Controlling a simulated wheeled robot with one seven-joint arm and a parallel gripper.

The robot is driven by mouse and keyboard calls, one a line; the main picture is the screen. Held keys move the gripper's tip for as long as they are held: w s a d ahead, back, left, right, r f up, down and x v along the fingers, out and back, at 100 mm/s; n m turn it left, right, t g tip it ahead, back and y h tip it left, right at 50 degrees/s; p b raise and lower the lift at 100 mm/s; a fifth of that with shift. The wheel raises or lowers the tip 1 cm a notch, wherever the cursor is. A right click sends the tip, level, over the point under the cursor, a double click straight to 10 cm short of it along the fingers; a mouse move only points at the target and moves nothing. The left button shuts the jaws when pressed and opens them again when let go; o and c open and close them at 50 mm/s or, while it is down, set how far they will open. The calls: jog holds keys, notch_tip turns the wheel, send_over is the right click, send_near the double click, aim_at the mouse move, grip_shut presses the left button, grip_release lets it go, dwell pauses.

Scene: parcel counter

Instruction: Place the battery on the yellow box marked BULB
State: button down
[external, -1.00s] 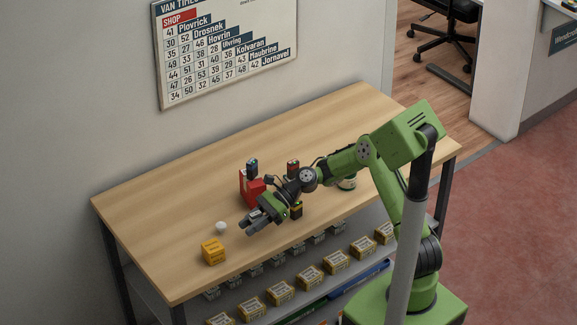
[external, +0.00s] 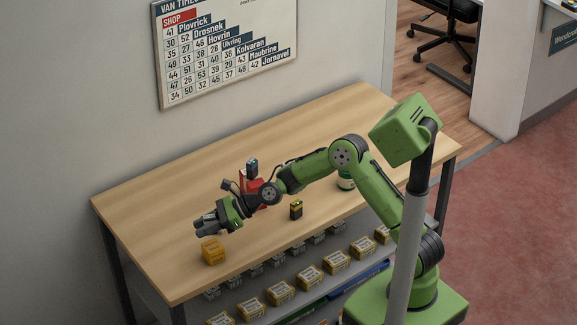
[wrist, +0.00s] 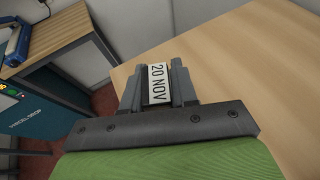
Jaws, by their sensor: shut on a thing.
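The yellow box (external: 212,252) stands near the front left of the counter; its marking is too small to read. My gripper (external: 199,225) is above and slightly left of it in the external view, apart from it as far as I can tell. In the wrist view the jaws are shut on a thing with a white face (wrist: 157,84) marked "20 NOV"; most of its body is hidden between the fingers. A small black block with yellow (external: 296,210), battery-like, stands upright near the front edge, away from my gripper.
A red object (external: 246,181) and a dark block with a teal top (external: 252,167) stand mid-counter, partly behind my arm. The counter's left and back (external: 160,200) are clear.

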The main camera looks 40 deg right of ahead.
aim_at(207, 246)
notch_tip(207, 246, down, 5)
jog(key=shift+r+b, duration=0.15)
jog(key=shift+b, duration=0.2)
jog(key=shift+s, duration=0.1)
jog(key=c, duration=0.9)
grip_release()
jog(key=shift+r, duration=0.1)
jog(key=p+v, duration=0.1)
jog(key=v, duration=1.1)
